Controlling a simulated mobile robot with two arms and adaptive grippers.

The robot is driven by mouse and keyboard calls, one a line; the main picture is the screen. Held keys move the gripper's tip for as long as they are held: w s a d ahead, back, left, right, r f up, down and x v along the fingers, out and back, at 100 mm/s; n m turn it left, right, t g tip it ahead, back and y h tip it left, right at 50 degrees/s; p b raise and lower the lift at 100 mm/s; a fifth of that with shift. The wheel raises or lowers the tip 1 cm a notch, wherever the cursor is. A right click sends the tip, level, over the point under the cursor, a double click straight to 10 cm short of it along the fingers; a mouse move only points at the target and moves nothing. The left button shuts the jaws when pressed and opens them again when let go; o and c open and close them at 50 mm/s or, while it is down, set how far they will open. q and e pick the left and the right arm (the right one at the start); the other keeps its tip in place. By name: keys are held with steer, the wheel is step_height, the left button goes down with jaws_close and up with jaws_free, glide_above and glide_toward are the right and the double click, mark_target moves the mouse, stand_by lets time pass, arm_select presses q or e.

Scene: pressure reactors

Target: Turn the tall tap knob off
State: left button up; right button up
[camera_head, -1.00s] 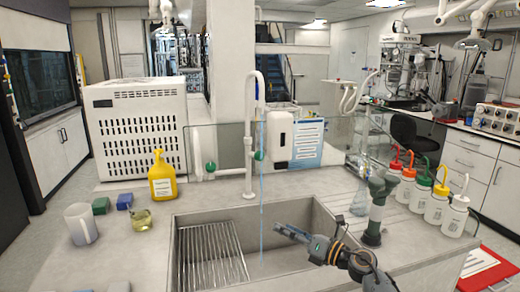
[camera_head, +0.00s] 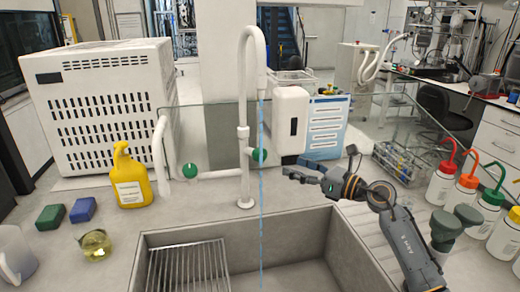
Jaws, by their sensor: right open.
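The tall white tap (camera_head: 246,90) rises behind the sink and arches over it, with a thin blue stream of water (camera_head: 262,215) falling from its spout. Its green knob (camera_head: 259,155) sits on the right side of the tap's post. A second green knob (camera_head: 190,170) is on the lower white pipe to the left. My right gripper (camera_head: 290,174) is open and empty, pointing left, a little right of and below the tall tap's knob in the picture, apart from it. My left gripper is not in view.
The sink (camera_head: 310,240) with a metal rack (camera_head: 188,268) lies in front. A yellow bottle (camera_head: 130,178), sponges and a beaker (camera_head: 95,244) stand at left. A white dispenser (camera_head: 291,122) is behind my right gripper. Several wash bottles (camera_head: 441,185) stand at right.

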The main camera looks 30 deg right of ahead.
mark_target(264, 155)
steer(key=p+x, duration=0.1)
steer(key=x, duration=0.5)
steer(key=p+x, duration=0.1)
steer(key=x, duration=0.5)
steer(key=shift+w+a+r+p, duration=0.15)
steer(key=shift+w+a+p, duration=0.05)
steer(key=shift+a+p, duration=0.2)
steer(key=shift+w+a, duration=0.15)
steer(key=shift+w, duration=0.2)
